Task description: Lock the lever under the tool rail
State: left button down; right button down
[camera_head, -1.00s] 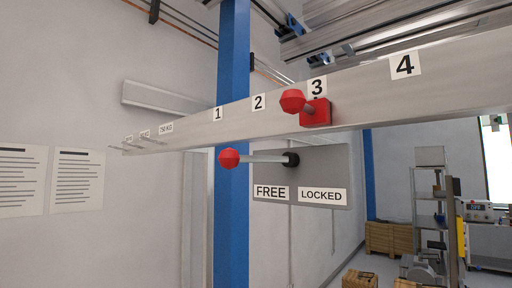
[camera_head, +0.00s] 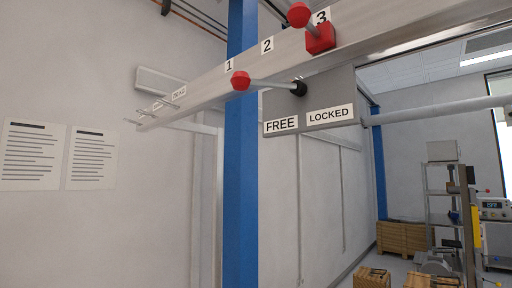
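The lever has a red knob (camera_head: 241,81) at the left end of a thin metal rod (camera_head: 272,85). The rod runs left from a black pivot (camera_head: 299,87) on a grey plate (camera_head: 340,100) under the tool rail (camera_head: 385,18). The knob points to the left, on the side of the FREE label (camera_head: 281,124). The LOCKED label (camera_head: 330,114) is on the right of the plate. A red block (camera_head: 320,38) with its own red knob (camera_head: 298,14) sits on the rail by the number 3. Neither of my grippers is in view.
A blue column (camera_head: 242,180) stands behind the rail. Thin pegs (camera_head: 150,112) stick out at the rail's left end. Two printed sheets (camera_head: 62,157) hang on the left wall. A shelf rack (camera_head: 440,200) and wooden crates (camera_head: 403,237) stand at the back right. The space below the plate looks clear.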

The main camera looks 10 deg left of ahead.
aim_at(241, 81)
jog(key=z, duration=1.3)
jog(key=k+j+z, duration=0.35)
jog(key=k+j, duration=0.15)
jog(key=j, duration=0.25)
jog(key=k+j, duration=0.2)
jog(key=j, duration=0.15)
